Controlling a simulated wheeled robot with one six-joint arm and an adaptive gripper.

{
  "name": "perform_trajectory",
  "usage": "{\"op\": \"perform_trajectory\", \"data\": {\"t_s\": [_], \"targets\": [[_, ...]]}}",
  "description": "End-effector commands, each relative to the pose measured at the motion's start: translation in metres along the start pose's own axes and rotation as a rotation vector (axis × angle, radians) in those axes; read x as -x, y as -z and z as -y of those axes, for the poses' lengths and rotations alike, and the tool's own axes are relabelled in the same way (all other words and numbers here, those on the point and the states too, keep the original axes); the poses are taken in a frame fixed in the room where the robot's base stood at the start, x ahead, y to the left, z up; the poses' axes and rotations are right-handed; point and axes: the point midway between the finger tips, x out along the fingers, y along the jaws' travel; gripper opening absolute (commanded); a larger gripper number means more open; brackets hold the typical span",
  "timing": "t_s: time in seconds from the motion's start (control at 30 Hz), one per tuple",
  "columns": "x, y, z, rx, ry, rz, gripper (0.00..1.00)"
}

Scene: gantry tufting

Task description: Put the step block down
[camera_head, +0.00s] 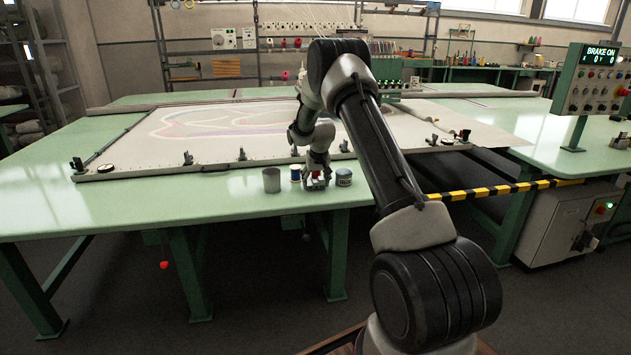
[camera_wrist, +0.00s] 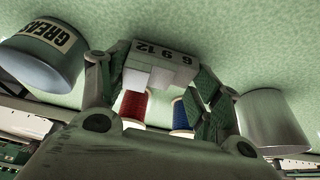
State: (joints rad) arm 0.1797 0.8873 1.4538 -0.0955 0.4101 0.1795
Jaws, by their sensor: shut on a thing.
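The step block (camera_wrist: 158,58) is a pale stepped block marked 6 9 12. In the wrist view it sits between the two fingers of my gripper (camera_wrist: 156,76), which is shut on it. In the head view my gripper (camera_head: 317,181) is low at the front edge of the green table (camera_head: 150,205), and the block is mostly hidden there. I cannot tell whether the block touches the table top.
A grease tin (camera_head: 343,177) stands close on one side of my gripper. A blue spool (camera_head: 295,173) and a grey metal cup (camera_head: 271,180) stand on the other. A red spool (camera_wrist: 133,108) is close by. The table's front left is clear.

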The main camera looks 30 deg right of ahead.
Motion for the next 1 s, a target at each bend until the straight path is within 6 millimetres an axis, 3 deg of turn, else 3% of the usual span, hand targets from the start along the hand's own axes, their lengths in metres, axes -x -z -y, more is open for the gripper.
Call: {"op": "perform_trajectory", "data": {"t_s": [0.2, 0.23, 0.33, 0.77, 1.0], "targets": [[-0.002, -0.001, 0.000, 0.000, 0.000, 0.000, 0.30], [-0.003, -0.002, 0.000, 0.000, 0.000, 0.001, 0.66], [-0.003, -0.001, 0.000, -0.001, 0.000, 0.001, 0.84], [0.002, 0.000, 0.000, -0.001, 0.000, 0.000, 0.86], [0.047, 0.002, 0.000, -0.001, 0.001, -0.003, 0.86]]}}
